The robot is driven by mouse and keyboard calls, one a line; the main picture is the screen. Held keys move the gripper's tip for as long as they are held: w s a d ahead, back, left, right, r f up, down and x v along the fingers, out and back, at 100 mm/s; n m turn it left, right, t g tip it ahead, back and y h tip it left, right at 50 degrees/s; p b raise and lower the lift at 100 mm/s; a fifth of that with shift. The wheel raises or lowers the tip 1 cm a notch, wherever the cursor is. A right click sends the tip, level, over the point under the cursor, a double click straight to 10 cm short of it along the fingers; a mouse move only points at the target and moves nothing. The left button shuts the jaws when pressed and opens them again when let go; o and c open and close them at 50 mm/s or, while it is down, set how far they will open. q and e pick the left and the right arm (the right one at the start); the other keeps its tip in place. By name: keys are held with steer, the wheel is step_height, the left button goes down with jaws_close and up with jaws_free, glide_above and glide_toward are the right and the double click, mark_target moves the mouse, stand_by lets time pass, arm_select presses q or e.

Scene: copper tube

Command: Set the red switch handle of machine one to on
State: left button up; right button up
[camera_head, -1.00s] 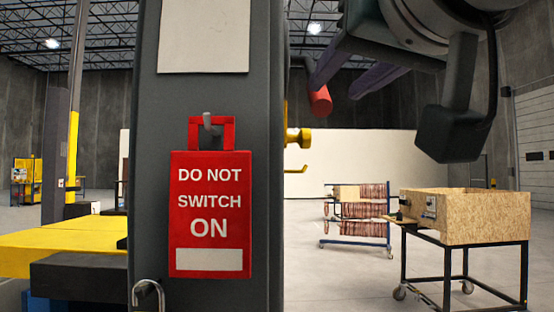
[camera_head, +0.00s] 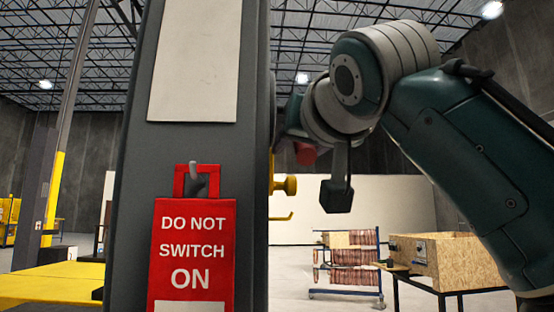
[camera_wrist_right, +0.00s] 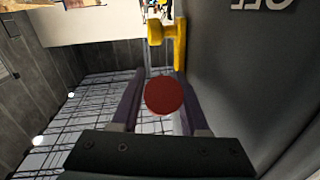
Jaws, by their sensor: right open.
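The red switch handle (camera_wrist_right: 165,95) shows end-on as a round red knob in the right wrist view. It lies between the two purple fingers of my right gripper (camera_wrist_right: 159,78), which are open around it. Whether they touch it I cannot tell. In the head view a small part of the red handle (camera_head: 305,153) shows right of the grey machine column (camera_head: 200,140), below my right wrist. The fingers are largely hidden there. Lettering (camera_wrist_right: 262,4), apparently OFF and upside down, is on the grey panel in the wrist view. My left gripper is not in view.
A red DO NOT SWITCH ON tag (camera_head: 192,255) hangs on the column. A yellow knob (camera_head: 286,185) sticks out below the handle; a yellow fitting (camera_wrist_right: 165,32) also shows in the wrist view. A wooden crate (camera_head: 455,262) and a tube rack (camera_head: 346,265) stand farther back.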

jaws_close()
stand_by(0.3)
stand_by(1.1)
